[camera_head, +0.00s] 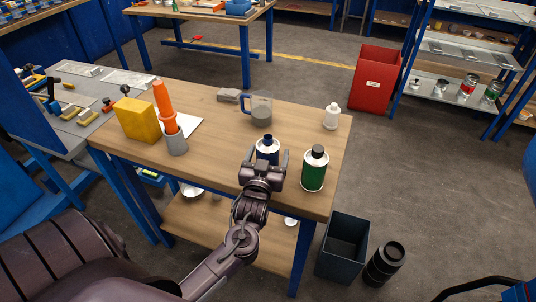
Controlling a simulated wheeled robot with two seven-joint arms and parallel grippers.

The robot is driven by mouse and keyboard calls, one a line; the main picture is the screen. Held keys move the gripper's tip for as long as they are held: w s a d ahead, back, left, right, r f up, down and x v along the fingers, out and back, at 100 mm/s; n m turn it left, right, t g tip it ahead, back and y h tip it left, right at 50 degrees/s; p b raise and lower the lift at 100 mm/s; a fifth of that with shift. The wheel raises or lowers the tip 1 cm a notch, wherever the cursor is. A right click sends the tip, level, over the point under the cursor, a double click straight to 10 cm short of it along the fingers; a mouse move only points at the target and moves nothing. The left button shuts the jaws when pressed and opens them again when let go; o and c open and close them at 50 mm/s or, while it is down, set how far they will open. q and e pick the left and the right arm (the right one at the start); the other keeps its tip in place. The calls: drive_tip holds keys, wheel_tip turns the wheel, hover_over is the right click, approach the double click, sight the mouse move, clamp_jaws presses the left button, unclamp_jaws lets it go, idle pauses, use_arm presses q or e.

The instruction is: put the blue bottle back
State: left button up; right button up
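The blue bottle (267,147), with a dark cap and a pale shoulder, stands upright on the wooden workbench (215,114) near its front edge. My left gripper (267,158) is at the bottle on its near side, one finger on each side of it. The fingers look spread, with a narrow gap beside the bottle. The gripper hides the bottle's lower part, so contact is hard to judge. My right gripper is not in view.
A green bottle (314,169) stands close to the right of the gripper. A metal shelf (462,58) and red bin (376,80) stand beyond.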

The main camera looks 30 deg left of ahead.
use_arm(q)
drive_tip(key=shift+r, duration=0.2)
drive_tip(key=b+v, duration=0.1)
drive_tip(key=v, duration=1.1)
drive_tip(key=shift+b, duration=0.35)
drive_tip(key=shift+f, duration=0.15)
